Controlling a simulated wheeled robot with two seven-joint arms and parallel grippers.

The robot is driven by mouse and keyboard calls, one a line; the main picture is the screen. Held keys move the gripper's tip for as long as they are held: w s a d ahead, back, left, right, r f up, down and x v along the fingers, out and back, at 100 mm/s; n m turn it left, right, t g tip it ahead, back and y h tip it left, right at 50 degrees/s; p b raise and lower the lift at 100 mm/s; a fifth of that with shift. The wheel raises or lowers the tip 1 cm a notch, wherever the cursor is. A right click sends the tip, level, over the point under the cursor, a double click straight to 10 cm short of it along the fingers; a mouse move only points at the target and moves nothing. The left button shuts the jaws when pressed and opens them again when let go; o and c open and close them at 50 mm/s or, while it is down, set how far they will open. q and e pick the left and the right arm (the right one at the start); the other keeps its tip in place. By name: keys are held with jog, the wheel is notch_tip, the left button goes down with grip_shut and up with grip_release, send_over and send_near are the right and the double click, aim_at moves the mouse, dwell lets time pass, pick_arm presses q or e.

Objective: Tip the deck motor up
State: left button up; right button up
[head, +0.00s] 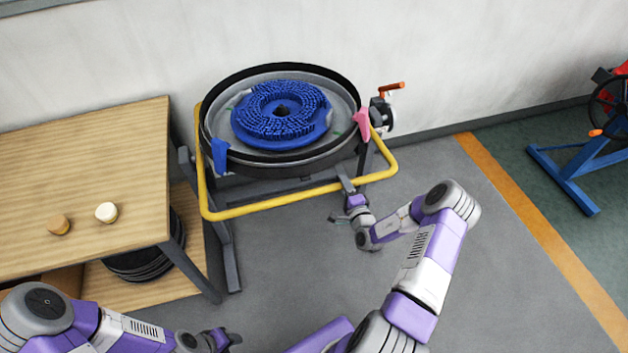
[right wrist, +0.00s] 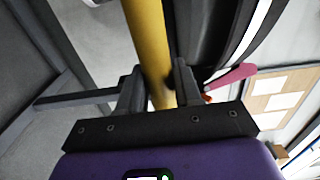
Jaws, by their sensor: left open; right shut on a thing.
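The deck motor (head: 210,125) is a round black-rimmed deck in a dark frame, its open face with a blue bristle brush (head: 300,135) turned up toward my head camera. A yellow tubular bar (head: 270,207) loops around its front and sides. My right gripper (head: 346,188) is shut on the front right of this bar. In the right wrist view the yellow bar (right wrist: 146,40) passes between the two dark fingers (right wrist: 158,88). My left gripper (head: 228,338) is open and empty, low in the head view, well short of the deck.
A wooden table (head: 90,150) stands at left, bearing two small round pieces (head: 106,212), with black discs (head: 145,262) on its lower shelf. A blue clip (head: 219,155) and a pink clip (head: 362,124) sit on the rim. An orange-handled crank (head: 391,88) is at the right. Grey floor is clear in front.

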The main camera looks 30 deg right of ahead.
aim_at(339, 145)
jog(key=shift+w+d+r+p, duration=0.1)
jog(key=shift+w+r+p, duration=0.15)
jog(key=shift+r+p, duration=0.7)
jog(key=shift+w+d+r+p, duration=0.1)
jog(key=shift+w+r+p, duration=0.35)
jog(key=shift+r, duration=0.85)
jog(key=shift+w+r+p, duration=0.1)
jog(key=shift+r+p, duration=0.8)
jog(key=shift+r, duration=0.2)
jog(key=w+r+p, duration=0.1)
jog(key=r+p, duration=0.1)
jog(key=r, duration=0.1)
jog(key=w+r+p, duration=0.1)
jog(key=r+p, duration=0.1)
jog(key=shift+w+d+r, duration=0.25)
jog(key=shift+w+d, duration=0.05)
jog(key=shift+w+r, duration=0.15)
jog(key=shift+r, duration=0.05)
jog(key=shift+f, duration=0.1)
jog(key=w+r+p, duration=0.1)
jog(key=r, duration=0.1)
jog(key=w+r+p, duration=0.1)
jog(key=w, duration=0.1)
jog(key=w+d+r+p, duration=0.1)
jog(key=r, duration=0.1)
jog(key=shift+w+d+r, duration=0.1)
jog(key=shift+w+r, duration=0.15)
jog(key=shift+r, duration=0.1)
